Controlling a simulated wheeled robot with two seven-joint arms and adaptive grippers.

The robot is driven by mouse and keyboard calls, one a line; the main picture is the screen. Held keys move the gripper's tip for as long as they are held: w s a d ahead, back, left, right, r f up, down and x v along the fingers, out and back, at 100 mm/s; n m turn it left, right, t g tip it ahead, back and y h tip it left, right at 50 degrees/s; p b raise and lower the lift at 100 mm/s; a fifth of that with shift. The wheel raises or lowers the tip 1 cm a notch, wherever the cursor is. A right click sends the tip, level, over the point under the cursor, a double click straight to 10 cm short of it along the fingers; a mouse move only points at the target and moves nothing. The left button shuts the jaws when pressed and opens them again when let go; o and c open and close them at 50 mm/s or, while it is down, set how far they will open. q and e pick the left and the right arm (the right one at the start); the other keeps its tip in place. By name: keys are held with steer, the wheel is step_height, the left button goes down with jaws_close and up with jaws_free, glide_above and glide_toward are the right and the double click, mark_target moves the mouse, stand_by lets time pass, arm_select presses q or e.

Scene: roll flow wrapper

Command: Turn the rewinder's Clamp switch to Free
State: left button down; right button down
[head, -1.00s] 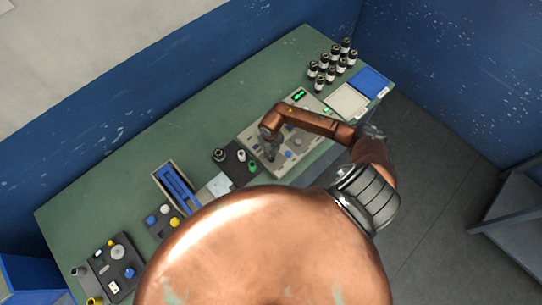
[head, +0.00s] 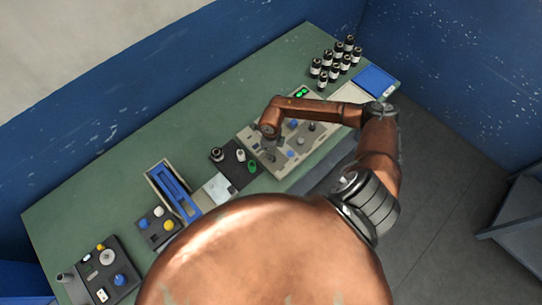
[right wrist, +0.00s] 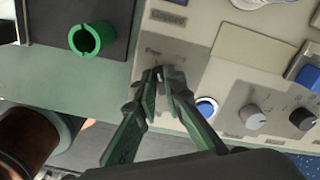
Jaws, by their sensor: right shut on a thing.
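The beige control panel (head: 300,125) is on the green bench, and my right gripper (head: 271,152) reaches down onto its left part. In the right wrist view, the gripper (right wrist: 166,74) has its fingertips close together at the panel face, shut on a small switch just below a dark label plate (right wrist: 168,17). The fingertips hide most of that switch, taken to be the Clamp switch, and I cannot read its setting. Small markings (right wrist: 160,53) sit just above the tips. My left gripper is not in view.
In the right wrist view, a blue button (right wrist: 206,106) and grey knobs (right wrist: 252,117) are right of the fingers. A green ring (right wrist: 92,39) is at left. Several dark bottles (head: 335,60) and a blue tray (head: 375,78) stand at the bench's far end.

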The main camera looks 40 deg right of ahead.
stand_by(0.3)
steer(key=c, duration=2)
jaws_free()
step_height(320, 180, up, 12)
